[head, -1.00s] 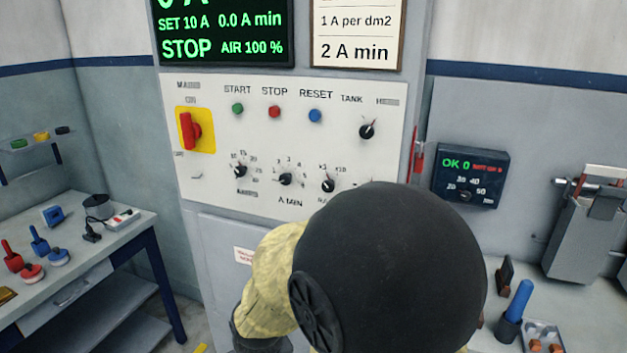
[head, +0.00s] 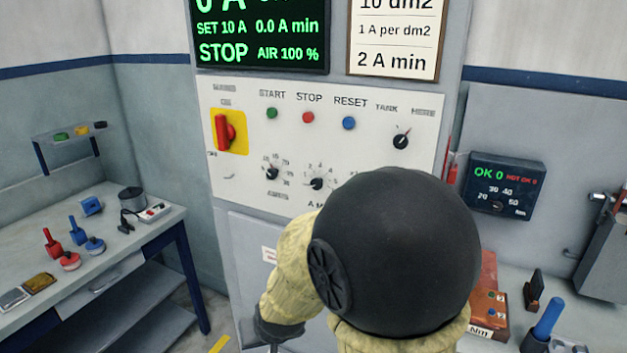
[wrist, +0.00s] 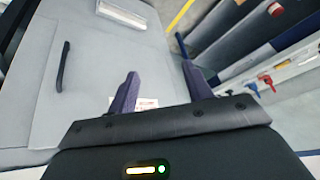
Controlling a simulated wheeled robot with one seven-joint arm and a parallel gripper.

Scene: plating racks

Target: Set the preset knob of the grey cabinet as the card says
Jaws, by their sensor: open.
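The grey cabinet (head: 455,60) stands ahead with a white control panel (head: 245,190). Its card (head: 394,40) reads 10 dm2, 1 A per dm2, 2 A min, with the top cut off. The green-lettered display (head: 262,35) reads SET 10 A, 0.0 A min, STOP, AIR 100 %. A black knob (head: 272,173) sits above a blurred label, and another (head: 317,184) sits above "A M...". Their exact settings are too small to read. My arm hides the panel's lower right. My gripper (wrist: 159,70) is open and empty in the wrist view, facing the cabinet's lower front.
The panel also bears a red switch on yellow (head: 228,132), START, STOP and RESET buttons (head: 308,117), and a TANK knob (head: 401,141). A bench with tools (head: 110,250) is at left. A dark meter box (head: 506,185) and a blue-handled tool (head: 547,320) are at right.

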